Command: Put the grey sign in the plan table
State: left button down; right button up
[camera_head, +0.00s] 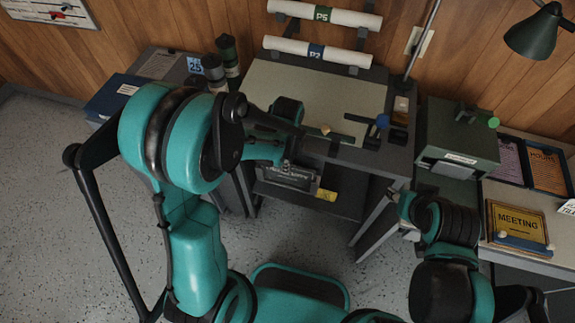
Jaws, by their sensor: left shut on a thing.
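The plan table (315,92) stands against the wall, with a pale sloped top, a dark frame and an open dark space below its front edge. My left gripper (287,163) is at the front of this table, shut on the grey sign (291,179). The sign is a dark grey plate with pale lettering too small to read. It shows at the opening under the tabletop; I cannot tell whether it touches the table.
A yellow item (327,195) lies just right of the sign. A dark green box (457,140) and a yellow meeting sign (518,224) are on the right-hand surfaces. A blue binder (110,98) lies at left. The speckled floor in front is open.

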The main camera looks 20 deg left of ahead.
pick_arm(q)
jog(key=c, duration=1.7)
grip_release()
jog(key=shift+f, duration=0.15)
jog(key=shift+r+p, duration=0.35)
jog(key=shift+r, duration=0.2)
notch_tip(320, 180, up, 10)
jog(key=p, duration=0.3)
jog(key=shift+p, duration=0.35)
jog(key=s+a+r+n+t, duration=0.1)
jog(key=s+r+n+t, duration=0.1)
jog(key=n, duration=0.4)
jog(key=s+a+r+n+t, duration=0.2)
jog(key=s+r+n, duration=0.2)
jog(key=s+n, duration=0.1)
jog(key=s+a+r+n+t, duration=0.1)
jog(key=s+r+n+t, duration=0.2)
jog(key=n, duration=0.4)
jog(key=shift+s+a+r, duration=0.15)
jog(key=shift+a+r, duration=0.2)
jog(key=shift+r, duration=0.1)
